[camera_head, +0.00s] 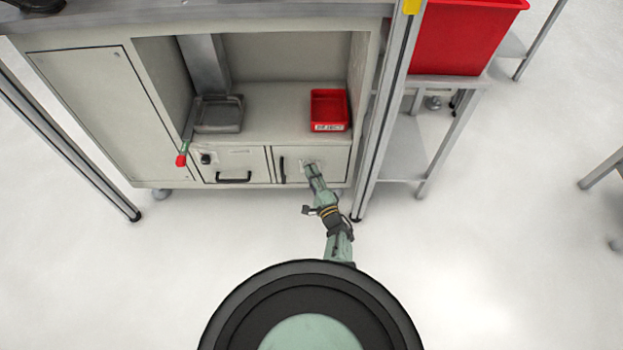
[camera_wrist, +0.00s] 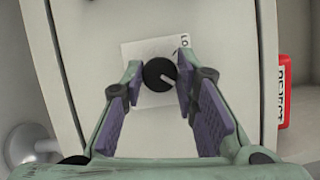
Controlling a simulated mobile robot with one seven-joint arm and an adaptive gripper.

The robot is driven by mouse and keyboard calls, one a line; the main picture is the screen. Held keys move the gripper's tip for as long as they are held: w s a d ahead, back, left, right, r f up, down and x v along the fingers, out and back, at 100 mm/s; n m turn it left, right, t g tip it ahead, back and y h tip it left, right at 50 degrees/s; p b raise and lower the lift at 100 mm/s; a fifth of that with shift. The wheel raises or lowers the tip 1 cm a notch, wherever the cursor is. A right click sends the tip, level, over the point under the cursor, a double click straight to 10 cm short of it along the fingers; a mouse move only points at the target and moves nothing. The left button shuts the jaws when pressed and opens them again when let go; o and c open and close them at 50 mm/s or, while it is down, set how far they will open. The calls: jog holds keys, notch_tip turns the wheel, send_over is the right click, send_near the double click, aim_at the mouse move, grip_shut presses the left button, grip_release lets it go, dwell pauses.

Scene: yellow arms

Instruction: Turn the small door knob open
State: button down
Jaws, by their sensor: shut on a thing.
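The small door (camera_head: 297,172) is a light-grey panel at the lower right of the cabinet front, with a dark upright handle (camera_head: 283,168). In the head view my gripper (camera_head: 311,167) is against the door's upper middle and hides the knob. The door looks closed.
Left of the door is a drawer (camera_head: 243,164) with a black knob (camera_head: 205,159) and handle. A red bin (camera_head: 329,111) and a grey tray (camera_head: 218,114) sit on the shelf above. A metal post (camera_head: 385,105) stands close on the right. The floor in front is clear.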

jog(key=shift+m+b, duration=0.4)
jog(key=shift+m, duration=0.3)
jog(key=c, duration=1.3)
grip_release()
